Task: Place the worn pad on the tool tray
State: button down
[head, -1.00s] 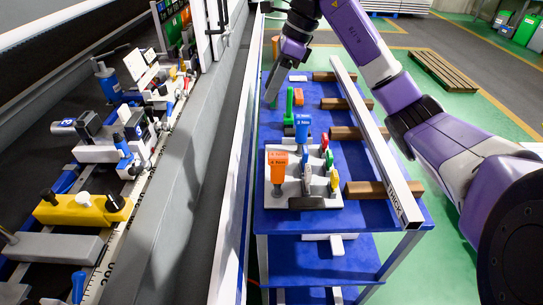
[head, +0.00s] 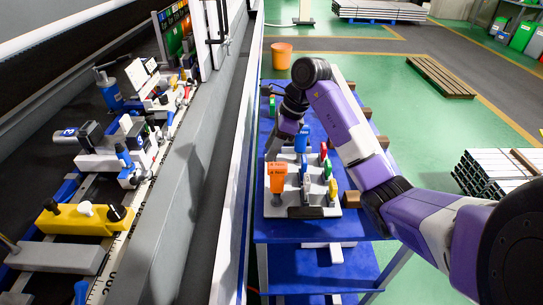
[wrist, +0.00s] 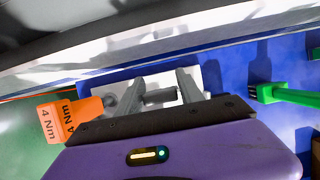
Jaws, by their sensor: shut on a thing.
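My gripper (wrist: 157,96) is shut on a small dark grey block between its two grey fingers, which I take to be the worn pad (wrist: 160,96). The fingers partly hide it. In the head view my gripper (head: 275,148) hangs low at the cart's left side, behind the white tool holder. The pad cannot be made out there.
An orange 4 Nm driver (wrist: 70,120) stands close left of my gripper, and a green brush (wrist: 285,95) lies to the right. In the head view, a white holder (head: 275,211) carries several upright tools. The machine's grey wall (head: 190,190) runs left of the blue cart (head: 290,230).

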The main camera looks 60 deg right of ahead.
jog(key=shift+f, duration=1.75)
jog(key=shift+f, duration=0.15)
jog(key=c, duration=0.7)
grip_release()
jog(key=shift+c, duration=0.2)
